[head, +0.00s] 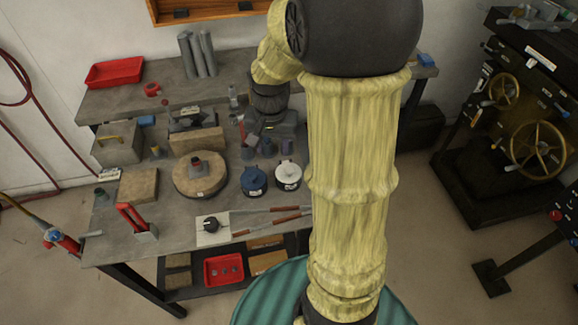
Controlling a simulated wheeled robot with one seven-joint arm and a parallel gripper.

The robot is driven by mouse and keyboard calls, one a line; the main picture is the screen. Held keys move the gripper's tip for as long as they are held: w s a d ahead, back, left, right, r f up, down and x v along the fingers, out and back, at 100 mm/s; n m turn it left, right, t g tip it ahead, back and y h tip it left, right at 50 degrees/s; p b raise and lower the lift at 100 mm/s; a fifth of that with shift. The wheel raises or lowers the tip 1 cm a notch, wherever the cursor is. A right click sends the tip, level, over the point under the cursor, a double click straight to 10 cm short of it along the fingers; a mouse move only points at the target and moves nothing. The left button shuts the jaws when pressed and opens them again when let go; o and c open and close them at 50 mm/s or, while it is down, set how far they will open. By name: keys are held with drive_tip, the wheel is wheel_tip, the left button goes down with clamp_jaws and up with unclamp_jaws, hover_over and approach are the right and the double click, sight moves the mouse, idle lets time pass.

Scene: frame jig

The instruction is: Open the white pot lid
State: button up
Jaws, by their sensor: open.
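The white pot (288,182) stands near the right front part of the workbench, with its lid (288,168) on top; a dark knob shows in the middle of the lid. A blue pot (254,180) with a dark lid stands just left of it. My gripper (262,138) hangs at the end of my yellow-sleeved arm, over the bench behind the two pots and apart from the white lid. It is open; its fingers are small and partly lost among dark objects, and I see nothing held in it.
A round stone-like disc (190,182) lies left of the pots. Several small blue and dark items (268,147) stand behind them. A pale plate with a black knob (211,227) and red-handled tools (275,220) lie in front. My arm hides the bench's right part.

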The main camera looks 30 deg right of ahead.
sight(289, 170)
drive_tip(key=w+d+r+m+g, duration=0.1)
drive_tip(key=w+d+m, duration=0.3)
drive_tip(key=d+m, duration=0.1)
drive_tip(key=shift+d, duration=0.9)
wheel_tip(289, 170, down, 17)
drive_tip(key=shift+f+p, duration=0.15)
drive_tip(key=shift+p, duration=0.3)
drive_tip(key=shift+s, duration=0.1)
drive_tip(key=shift+c, duration=0.3)
clamp_jaws()
